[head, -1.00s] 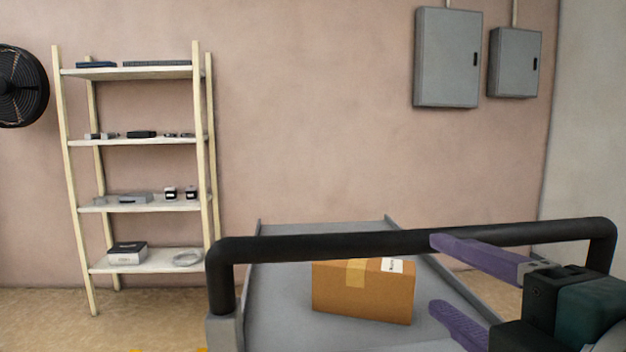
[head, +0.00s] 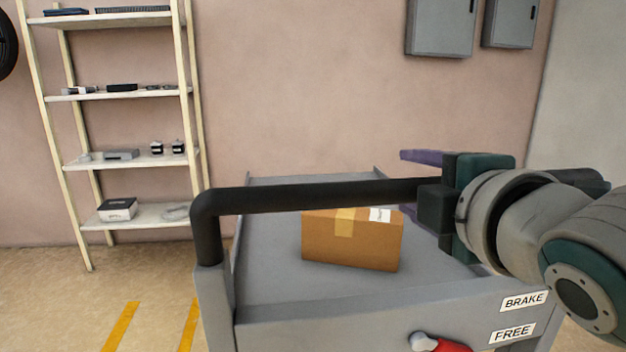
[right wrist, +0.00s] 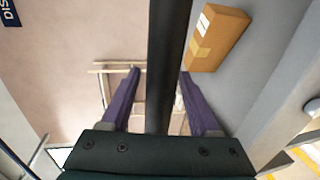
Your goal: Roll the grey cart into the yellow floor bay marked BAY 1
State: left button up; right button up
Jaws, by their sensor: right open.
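The grey cart (head: 270,287) stands in front of me, with a black handle bar (head: 300,194) across its near end. My right gripper (head: 412,184) is open at the right part of the bar. Its purple fingers lie above and below the bar. In the right wrist view the bar (right wrist: 166,60) runs between the two open fingers (right wrist: 160,90). A red lever (head: 445,346) on the cart's near panel is partly cut off by the frame, beside BRAKE and FREE labels. Yellow floor stripes (head: 121,327) lie left of the cart; no BAY 1 lettering shows. My left gripper is out of view.
A cardboard box (head: 350,240) sits on the cart's deck. A shelf rack (head: 190,120) with small items stands against the back wall, left of the cart. Grey wall cabinets (head: 440,25) hang high at the right. Bare floor shows at the lower left.

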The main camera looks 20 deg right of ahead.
grip_shut()
dwell(0.5)
dwell(0.9)
